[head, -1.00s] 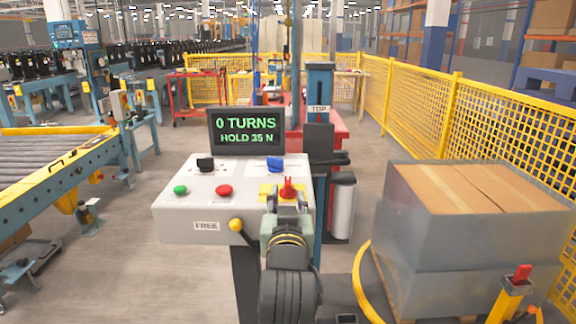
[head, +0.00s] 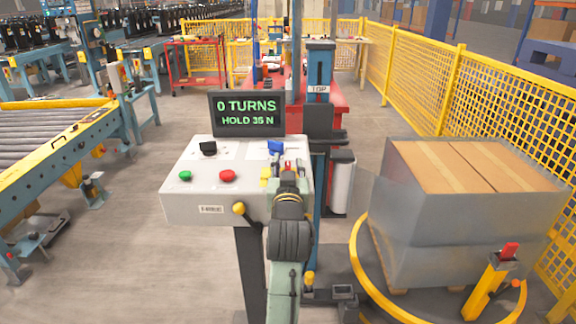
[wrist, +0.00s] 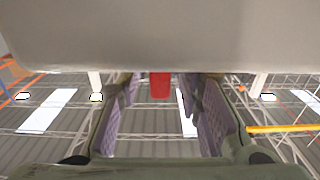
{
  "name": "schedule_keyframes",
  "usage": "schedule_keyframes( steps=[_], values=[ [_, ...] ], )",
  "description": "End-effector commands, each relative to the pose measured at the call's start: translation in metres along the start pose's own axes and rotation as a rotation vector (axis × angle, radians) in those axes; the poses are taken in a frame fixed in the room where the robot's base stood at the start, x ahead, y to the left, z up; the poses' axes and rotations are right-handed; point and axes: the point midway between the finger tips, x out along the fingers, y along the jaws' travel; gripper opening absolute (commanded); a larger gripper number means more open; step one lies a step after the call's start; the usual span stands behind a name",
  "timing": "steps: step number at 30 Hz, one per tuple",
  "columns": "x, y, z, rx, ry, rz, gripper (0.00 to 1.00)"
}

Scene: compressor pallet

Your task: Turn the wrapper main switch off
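The wrapper control box (head: 190,205) stands in the middle of the head view. The red main switch sits on a yellow plate (head: 265,173) at the box's right end, mostly hidden by my gripper (head: 288,167) in that view. In the wrist view the red switch handle (wrist: 160,85) hangs below the pale box edge, between my two finger pads. The fingers are apart, with a visible gap on each side of the handle, so my gripper is open around it and not clamped. The handle's exact angle cannot be told.
The box also carries a black knob (head: 208,148), a blue knob (head: 275,147), a green button (head: 185,175), a red button (head: 227,175) and a yellow-ended lever (head: 239,208). A display (head: 246,114) reads "0 TURNS HOLD 35 N". A wrapped pallet load (head: 440,220) stands at right.

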Motion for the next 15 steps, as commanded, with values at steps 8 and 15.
schedule_keyframes(
  steps=[8, 15],
  values=[
    [-0.0003, 0.0000, 0.0000, 0.000, 0.000, 0.000, 0.21],
    [-0.0004, 0.0000, 0.0001, 0.000, -0.001, 0.000, 0.05]
  ],
)
